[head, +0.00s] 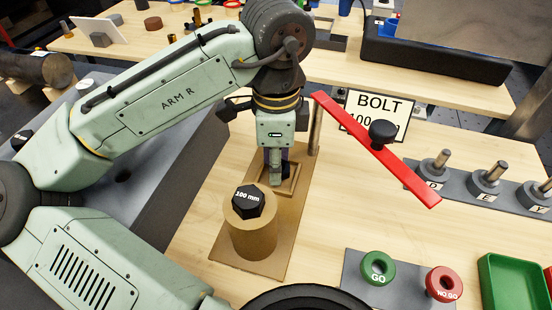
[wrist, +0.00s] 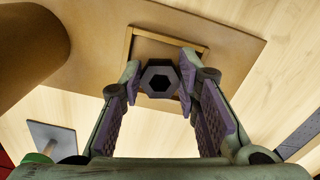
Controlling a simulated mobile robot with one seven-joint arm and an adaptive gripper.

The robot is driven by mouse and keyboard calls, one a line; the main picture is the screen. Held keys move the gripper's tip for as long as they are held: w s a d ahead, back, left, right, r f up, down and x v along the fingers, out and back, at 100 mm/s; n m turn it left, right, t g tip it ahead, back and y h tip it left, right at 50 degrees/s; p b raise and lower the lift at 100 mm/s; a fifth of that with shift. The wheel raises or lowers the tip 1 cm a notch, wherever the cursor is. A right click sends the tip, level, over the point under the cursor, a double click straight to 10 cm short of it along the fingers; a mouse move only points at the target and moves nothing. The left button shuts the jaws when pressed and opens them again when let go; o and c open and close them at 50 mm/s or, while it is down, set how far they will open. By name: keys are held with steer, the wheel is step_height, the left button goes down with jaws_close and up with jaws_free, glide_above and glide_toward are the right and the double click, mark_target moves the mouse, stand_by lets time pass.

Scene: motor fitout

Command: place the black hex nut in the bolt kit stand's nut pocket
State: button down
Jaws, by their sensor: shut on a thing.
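My gripper (head: 276,178) points down over the bolt kit stand (head: 228,240), a tan board on the table. In the wrist view the black hex nut (wrist: 147,82) is held between the two fingertips, its hole facing the camera. The nut pocket (head: 292,186) is a low square wooden frame, directly below or close around the fingertips. Its rim (wrist: 165,35) shows just beyond the nut in the wrist view. I cannot tell whether the nut touches the pocket floor.
A tan cylinder (head: 253,235) with a black hex bolt head marked 100 mm (head: 248,202) stands close in front of the gripper. A red bar (head: 350,130) with a black knob and a BOLT sign (head: 380,103) are to the right. GO (head: 378,268) and NO GO (head: 444,284) rings sit front right.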

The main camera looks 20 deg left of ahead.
steer(key=shift+s+f, duration=0.1)
steer(key=shift+f, duration=0.15)
steer(key=c, duration=1.2)
jaws_free()
steer(key=shift+d+f, duration=0.1)
steer(key=shift+f, duration=0.05)
step_height(320, 180, up, 14)
steer(key=p, duration=0.8)
steer(key=shift+f, duration=0.25)
